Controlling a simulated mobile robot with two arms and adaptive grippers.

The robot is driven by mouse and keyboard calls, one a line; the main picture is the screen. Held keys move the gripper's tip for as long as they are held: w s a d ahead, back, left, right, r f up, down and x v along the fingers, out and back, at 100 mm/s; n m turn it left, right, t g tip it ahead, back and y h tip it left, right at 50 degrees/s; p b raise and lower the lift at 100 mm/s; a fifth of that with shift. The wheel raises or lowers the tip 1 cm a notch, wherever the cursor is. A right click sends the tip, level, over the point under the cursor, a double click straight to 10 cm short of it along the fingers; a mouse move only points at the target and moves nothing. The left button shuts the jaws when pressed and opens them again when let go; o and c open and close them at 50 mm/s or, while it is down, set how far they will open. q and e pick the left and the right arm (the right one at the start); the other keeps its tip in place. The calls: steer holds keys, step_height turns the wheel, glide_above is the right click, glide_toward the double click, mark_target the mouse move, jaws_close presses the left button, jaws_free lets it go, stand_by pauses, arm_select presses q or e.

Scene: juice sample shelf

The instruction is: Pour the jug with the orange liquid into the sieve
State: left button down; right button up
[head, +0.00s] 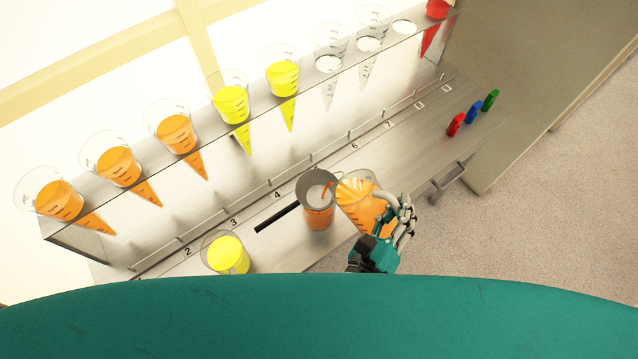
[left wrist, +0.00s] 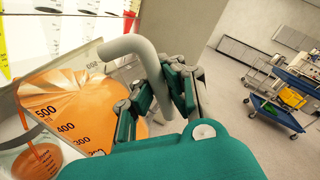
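The jug with orange liquid (head: 357,201) is tilted to the left, its rim beside and over the right edge of the sieve (head: 312,180). An orange streak shows at the sieve's mesh, and a stream falls at the left of the left wrist view. The sieve's black handle (head: 278,218) points left, and a container with orange liquid (head: 318,217) is under it. My left gripper (head: 398,222) is shut on the jug's grey handle (left wrist: 150,62); the jug's marked wall (left wrist: 80,112) fills the left of the wrist view. My right gripper is not in view.
A jug with yellow liquid (head: 228,255) stands on the numbered bench at the left. Cones with orange, yellow, clear and red contents sit in the rack behind. Red (head: 455,125), blue (head: 474,112) and green (head: 490,100) small items stand at the bench's right end.

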arm_select(q)
steer(key=shift+w+a+r+n, duration=0.2)
steer(key=shift+a+r+n, duration=0.1)
steer(key=shift+n, duration=0.2)
stand_by(0.5)
steer(key=shift+w+a+r+n+p, duration=0.15)
steer(key=shift+a+n+p, duration=0.1)
steer(key=shift+n+p, duration=0.2)
stand_by(0.9)
steer(key=shift+n, duration=0.25)
steer(key=shift+a+y, duration=0.1)
steer(key=shift+y, duration=0.3)
steer(key=shift+w, duration=0.15)
steer(key=shift+n, duration=0.3)
steer(key=shift+w, duration=0.15)
steer(key=shift+a+r, duration=0.1)
steer(key=shift+p, duration=0.3)
